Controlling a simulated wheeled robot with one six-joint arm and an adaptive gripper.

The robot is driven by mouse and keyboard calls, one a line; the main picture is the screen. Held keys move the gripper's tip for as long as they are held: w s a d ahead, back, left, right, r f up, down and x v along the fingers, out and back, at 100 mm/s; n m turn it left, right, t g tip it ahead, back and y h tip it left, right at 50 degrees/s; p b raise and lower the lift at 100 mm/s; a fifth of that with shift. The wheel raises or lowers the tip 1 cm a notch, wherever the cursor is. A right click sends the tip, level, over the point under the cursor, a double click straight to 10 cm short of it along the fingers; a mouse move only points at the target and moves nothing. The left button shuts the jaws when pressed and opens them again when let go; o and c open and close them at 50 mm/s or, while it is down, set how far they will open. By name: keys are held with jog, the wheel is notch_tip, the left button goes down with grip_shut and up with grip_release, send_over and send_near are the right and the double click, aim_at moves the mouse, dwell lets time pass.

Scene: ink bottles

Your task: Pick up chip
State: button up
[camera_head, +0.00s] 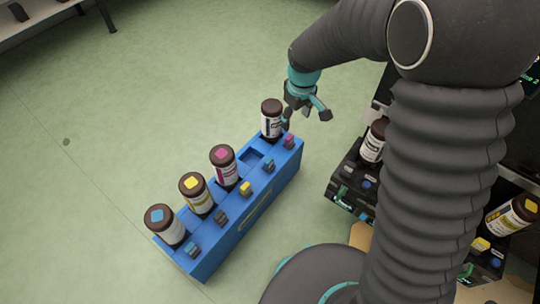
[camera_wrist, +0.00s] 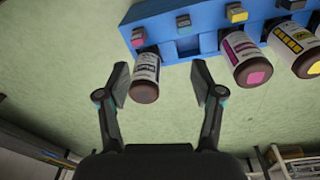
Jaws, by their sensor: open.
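A blue rack (camera_head: 222,262) stands on the floor, with several small chips along its front ledge. A pink chip (camera_head: 289,141) is at the far right end, then a teal chip (camera_head: 268,165), a yellow chip (camera_head: 245,188), a dark chip (camera_head: 221,218) and another teal chip (camera_head: 193,249). My gripper (camera_head: 305,112) is open and empty above the rack's far end. In the wrist view, a dark-capped bottle (camera_wrist: 146,90) shows between the fingers of my gripper (camera_wrist: 160,82), apparently untouched. The pink chip (camera_wrist: 138,37) shows just beyond this bottle.
Bottles with magenta (camera_head: 223,165), yellow (camera_head: 194,192) and blue (camera_head: 165,225) cap marks stand in the rack. One slot (camera_head: 252,156) is empty. A dark unit at right holds more bottles (camera_head: 373,140). Green floor (camera_head: 90,110) to the left is mostly clear.

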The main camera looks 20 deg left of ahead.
jog(key=a+f+n+g, duration=0.1)
jog(key=a+f+n, duration=0.2)
jog(key=a+f, duration=0.7)
send_over(269, 160)
jog(key=shift+h, duration=0.3)
notch_tip(269, 160, down, 9)
jog(key=shift+w+a+f, duration=0.1)
jog(key=shift+f, duration=2.9)
jog(key=c, duration=1)
